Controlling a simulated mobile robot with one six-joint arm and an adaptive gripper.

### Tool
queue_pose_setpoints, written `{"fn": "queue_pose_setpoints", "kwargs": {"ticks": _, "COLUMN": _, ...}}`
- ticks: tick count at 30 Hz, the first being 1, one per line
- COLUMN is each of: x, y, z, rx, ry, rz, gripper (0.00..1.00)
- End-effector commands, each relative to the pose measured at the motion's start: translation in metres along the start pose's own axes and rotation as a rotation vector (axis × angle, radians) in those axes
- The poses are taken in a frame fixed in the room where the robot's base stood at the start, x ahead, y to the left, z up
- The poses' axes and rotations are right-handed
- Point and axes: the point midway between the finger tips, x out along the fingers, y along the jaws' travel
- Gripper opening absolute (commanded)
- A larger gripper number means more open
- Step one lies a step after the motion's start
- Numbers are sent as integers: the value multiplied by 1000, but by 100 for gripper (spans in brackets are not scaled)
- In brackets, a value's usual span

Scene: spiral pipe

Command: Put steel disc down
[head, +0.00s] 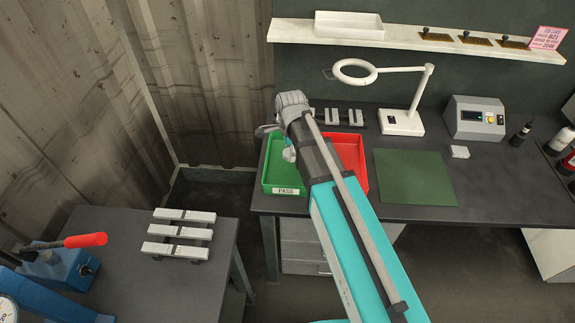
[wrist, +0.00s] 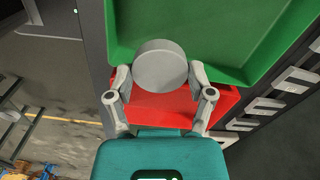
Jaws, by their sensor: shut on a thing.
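My gripper (wrist: 160,80) is shut on a round grey steel disc (wrist: 160,62), holding it between its two fingertips in the wrist view. In that view the disc overlaps the near wall of the green tray (wrist: 225,30) and the edge of the red tray (wrist: 170,106). In the head view the green tray (head: 269,178), labelled PASS, stands on the bench at the left of the red tray (head: 359,165). My arm hides part of both trays. The visible green tray floor is bare. I cannot tell how high the disc is.
A magnifier lamp (head: 400,121), a green mat (head: 415,175) and a grey meter box (head: 476,118) are on the bench. Slotted grey blocks (head: 338,116) stand behind the trays. A side table (head: 190,285) holds a rack (head: 180,232) and a blue press (head: 55,275).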

Motion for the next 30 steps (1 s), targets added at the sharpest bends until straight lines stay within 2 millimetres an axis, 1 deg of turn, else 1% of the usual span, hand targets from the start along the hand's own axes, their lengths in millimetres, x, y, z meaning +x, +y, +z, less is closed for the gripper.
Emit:
{"fn": "queue_pose_setpoints", "kwargs": {"ticks": 5, "x": 0, "y": 1, "z": 3, "rx": -3, "ry": 0, "rz": 0, "gripper": 8}}
{"fn": "queue_pose_setpoints", "kwargs": {"ticks": 8, "x": -1, "y": 7, "z": -2, "rx": 14, "ry": 0, "rz": 0, "gripper": 8}}
{"fn": "queue_pose_setpoints", "kwargs": {"ticks": 11, "x": -3, "y": 20, "z": -13, "rx": 55, "ry": 0, "rz": 0, "gripper": 8}}
{"fn": "queue_pose_setpoints", "kwargs": {"ticks": 18, "x": -8, "y": 57, "z": -47, "rx": 200, "ry": 0, "rz": 0, "gripper": 8}}
{"fn": "queue_pose_setpoints", "kwargs": {"ticks": 21, "x": -9, "y": 65, "z": -55, "rx": 239, "ry": 0, "rz": 0, "gripper": 8}}
{"fn": "queue_pose_setpoints", "kwargs": {"ticks": 30, "x": -9, "y": 65, "z": -57, "rx": 251, "ry": 0, "rz": 0, "gripper": 8}}
